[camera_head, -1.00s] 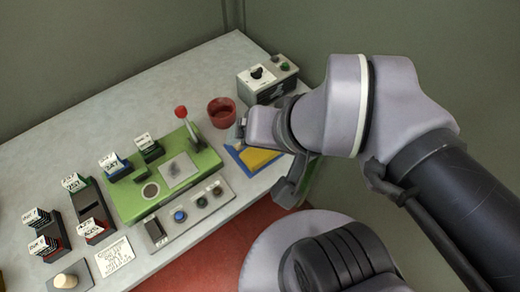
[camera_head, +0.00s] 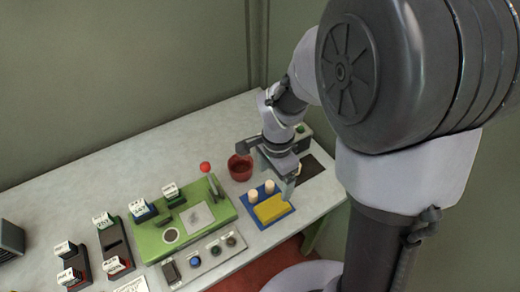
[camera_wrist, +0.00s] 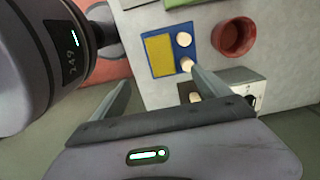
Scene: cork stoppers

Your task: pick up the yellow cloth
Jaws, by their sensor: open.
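The yellow cloth (camera_head: 270,208) lies flat on a blue tray (camera_head: 247,190) near the front edge of the table. Two pale cork stoppers (camera_head: 253,196) (camera_head: 269,186) stand on the tray behind it. In the wrist view, the cloth (camera_wrist: 159,56) and the blue tray (camera_wrist: 182,27) are beyond my fingertips. My gripper (camera_head: 268,168) is open and empty, above the table just behind the tray. In the wrist view, its fingers (camera_wrist: 160,80) are spread wide, with the cloth ahead between them and apart from both.
A red cup (camera_head: 240,168) stands close behind the tray. A green board (camera_head: 160,240) with a red-knobbed lever (camera_head: 205,167) and a button panel (camera_head: 212,253) lie left of the tray.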

